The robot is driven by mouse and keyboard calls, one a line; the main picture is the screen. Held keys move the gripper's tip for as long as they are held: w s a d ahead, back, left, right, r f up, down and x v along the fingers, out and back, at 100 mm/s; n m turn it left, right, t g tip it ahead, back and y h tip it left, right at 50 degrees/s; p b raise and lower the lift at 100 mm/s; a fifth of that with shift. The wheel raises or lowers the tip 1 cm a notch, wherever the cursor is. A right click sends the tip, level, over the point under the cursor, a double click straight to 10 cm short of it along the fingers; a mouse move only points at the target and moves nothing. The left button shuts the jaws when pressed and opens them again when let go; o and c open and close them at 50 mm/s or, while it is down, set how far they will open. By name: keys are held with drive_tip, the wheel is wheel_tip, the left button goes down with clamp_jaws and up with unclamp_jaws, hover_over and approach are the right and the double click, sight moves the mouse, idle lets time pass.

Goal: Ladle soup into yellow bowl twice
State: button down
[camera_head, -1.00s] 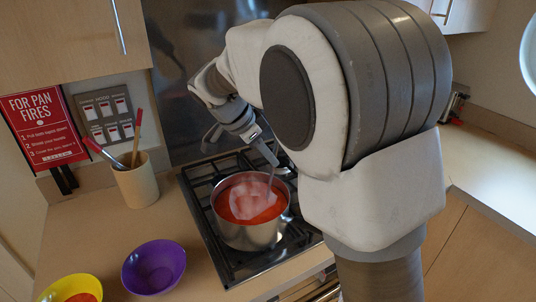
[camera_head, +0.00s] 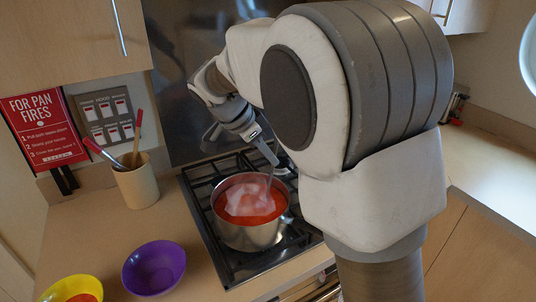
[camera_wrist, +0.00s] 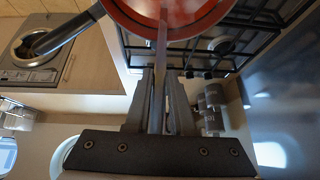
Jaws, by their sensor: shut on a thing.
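A steel pot (camera_head: 250,238) of red soup (camera_head: 268,213) stands on the stove, with a pale, whitish patch on the soup. My gripper (camera_head: 268,152) is above the pot's back right rim, shut on the ladle's handle (camera_head: 271,174). The handle runs down into the pot; the ladle's bowl is hidden. In the wrist view my gripper (camera_wrist: 160,78) has its fingers around the grey handle (camera_wrist: 162,42), which reaches over the red soup (camera_wrist: 180,8). The yellow bowl (camera_head: 60,286) is on the counter at the lower left, partly cut off, with red soup in it.
A purple bowl (camera_head: 153,268) stands between the yellow bowl and the stove (camera_head: 222,262). A utensil crock (camera_head: 138,184) with red-handled tools is behind it, near the wall. The counter between crock and bowls is clear.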

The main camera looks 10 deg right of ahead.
wheel_tip(320, 180, up, 12)
drive_tip(key=p, duration=0.6)
drive_tip(key=shift+f, duration=0.2)
drive_tip(key=shift+s+a, duration=0.1)
drive_tip(key=shift+a, duration=0.05)
drive_tip(key=s+a+p, duration=0.3)
drive_tip(key=s+a, duration=0.4)
drive_tip(key=a, duration=0.6)
drive_tip(key=s+a+p, duration=0.3)
drive_tip(key=s+a, duration=0.4)
drive_tip(key=a, duration=0.7)
drive_tip(key=s+a+p, duration=0.4)
drive_tip(key=s+a, duration=0.3)
drive_tip(key=a, duration=0.6)
drive_tip(key=shift+s+a, duration=0.15)
drive_tip(key=shift+s, duration=0.05)
